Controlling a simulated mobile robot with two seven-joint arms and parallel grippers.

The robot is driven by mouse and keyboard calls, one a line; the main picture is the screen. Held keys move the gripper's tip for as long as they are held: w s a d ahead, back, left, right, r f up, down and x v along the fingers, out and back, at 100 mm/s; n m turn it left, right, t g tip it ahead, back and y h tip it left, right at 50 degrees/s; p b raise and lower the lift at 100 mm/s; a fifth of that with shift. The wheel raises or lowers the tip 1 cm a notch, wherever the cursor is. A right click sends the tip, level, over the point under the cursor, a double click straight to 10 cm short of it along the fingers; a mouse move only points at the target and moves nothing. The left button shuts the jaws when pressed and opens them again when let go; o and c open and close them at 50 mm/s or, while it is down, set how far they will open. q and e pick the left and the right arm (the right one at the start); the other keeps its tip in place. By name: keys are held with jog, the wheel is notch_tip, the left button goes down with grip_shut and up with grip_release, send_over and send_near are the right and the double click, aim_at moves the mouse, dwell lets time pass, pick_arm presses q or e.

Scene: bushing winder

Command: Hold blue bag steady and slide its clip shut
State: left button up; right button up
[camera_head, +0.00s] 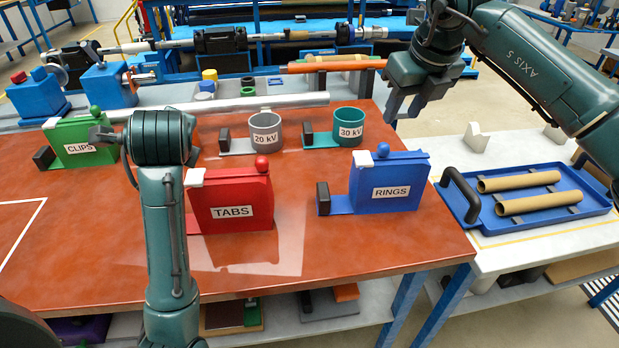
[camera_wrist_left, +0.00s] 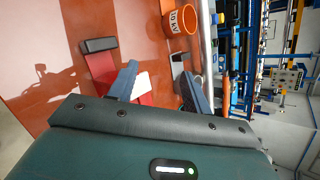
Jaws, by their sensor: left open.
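The blue bag (camera_head: 390,191), labelled RINGS, stands upright at the right of the red-brown table in the head view. A blue ball tops it. A white clip (camera_head: 362,160) sits at its top left corner. My right gripper (camera_head: 404,106) is open and empty, above and behind the blue bag, clear of it. In the left wrist view my left gripper (camera_wrist_left: 160,88) is open, near a white piece (camera_wrist_left: 142,84) and a red strip. The blue bag is not seen there.
A red TABS bag (camera_head: 231,200) and a green CLIPS bag (camera_head: 82,143) stand on the table. Grey (camera_head: 265,133) and teal (camera_head: 348,127) cups stand behind. An orange cup (camera_wrist_left: 180,20) shows in the left wrist view. A blue tray (camera_head: 590,206) lies right.

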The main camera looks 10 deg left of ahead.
pick_arm(q)
jog(key=w+d+r+m+h, duration=0.2)
jog(key=w+d+r+m, duration=0.15)
jog(key=w+d, duration=0.35)
jog(key=w+d+f+m+t+y, duration=0.1)
jog(key=w+d+f+m, duration=0.15)
jog(key=d+m, duration=0.45)
jog(key=w+d+f+m+t+y, duration=0.15)
jog(key=d+f+m, duration=0.3)
jog(key=d, duration=0.45)
jog(key=t+h, duration=0.2)
jog(key=t, duration=0.5)
send_near(322, 184)
jog(key=shift+w+a+r+y, duration=0.1)
jog(key=shift+w+r+y, duration=0.05)
jog(key=shift+w, duration=0.45)
jog(key=shift+w+a+r+y, duration=0.1)
jog(key=shift+w+r, duration=0.1)
jog(key=shift+w, duration=0.4)
jog(key=x, duration=0.7)
jog(key=shift+w+a+f, duration=0.1)
jog(key=shift+w+f, duration=0.1)
jog(key=shift+f, duration=0.2)
jog(key=shift+c, duration=0.2)
